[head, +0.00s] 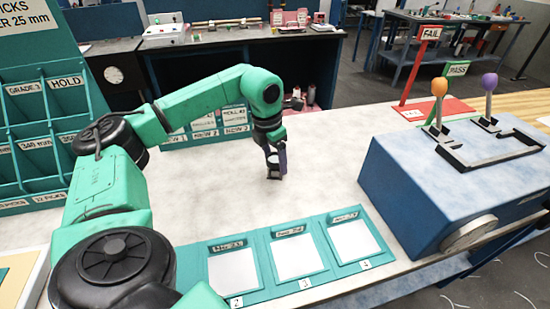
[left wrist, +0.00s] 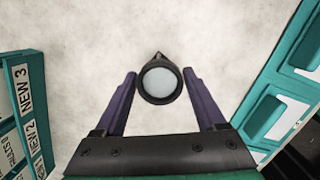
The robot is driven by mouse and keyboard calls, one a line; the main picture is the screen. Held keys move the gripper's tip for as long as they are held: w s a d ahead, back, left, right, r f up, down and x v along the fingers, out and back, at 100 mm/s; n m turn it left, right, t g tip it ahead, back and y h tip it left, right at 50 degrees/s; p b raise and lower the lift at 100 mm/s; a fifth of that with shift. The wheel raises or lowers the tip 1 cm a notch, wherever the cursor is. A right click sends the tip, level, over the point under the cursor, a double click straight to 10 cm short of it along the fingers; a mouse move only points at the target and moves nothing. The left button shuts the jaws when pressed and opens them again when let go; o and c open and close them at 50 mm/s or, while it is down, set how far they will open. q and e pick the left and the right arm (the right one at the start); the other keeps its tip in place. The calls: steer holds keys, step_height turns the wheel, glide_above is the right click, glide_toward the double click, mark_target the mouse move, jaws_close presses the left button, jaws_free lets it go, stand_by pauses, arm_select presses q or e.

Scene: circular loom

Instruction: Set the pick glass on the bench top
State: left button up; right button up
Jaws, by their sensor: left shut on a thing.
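The pick glass (left wrist: 160,82) is a small dark round piece with a pale lens. In the left wrist view it sits between the tips of the two purple fingers of my left gripper (left wrist: 160,78), which is shut on it. In the head view my left gripper (head: 276,165) points down over the pale bench top (head: 310,140), behind the teal panel of white pads. The glass is very small there, low at the fingertips, and I cannot tell whether it touches the bench top. My right gripper is not in view.
The teal panel (head: 262,247) with white pads lies at the front edge. A blue box (head: 430,180) with orange and purple knobbed levers stands at right. A teal rack (head: 40,120) is at left, and labelled bins (head: 203,128) stand behind my arm. Bench around the gripper is clear.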

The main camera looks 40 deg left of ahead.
mark_target(269, 161)
arm_select(q)
steer(key=o, duration=1.3)
steer(key=shift+f, duration=0.1)
steer(key=shift+o, duration=0.2)
steer(key=shift+r, duration=0.3)
step_height(269, 161, up, 12)
steer(key=s, duration=0.1)
steer(key=shift+s+a+f, duration=0.2)
steer(key=shift+s, duration=0.2)
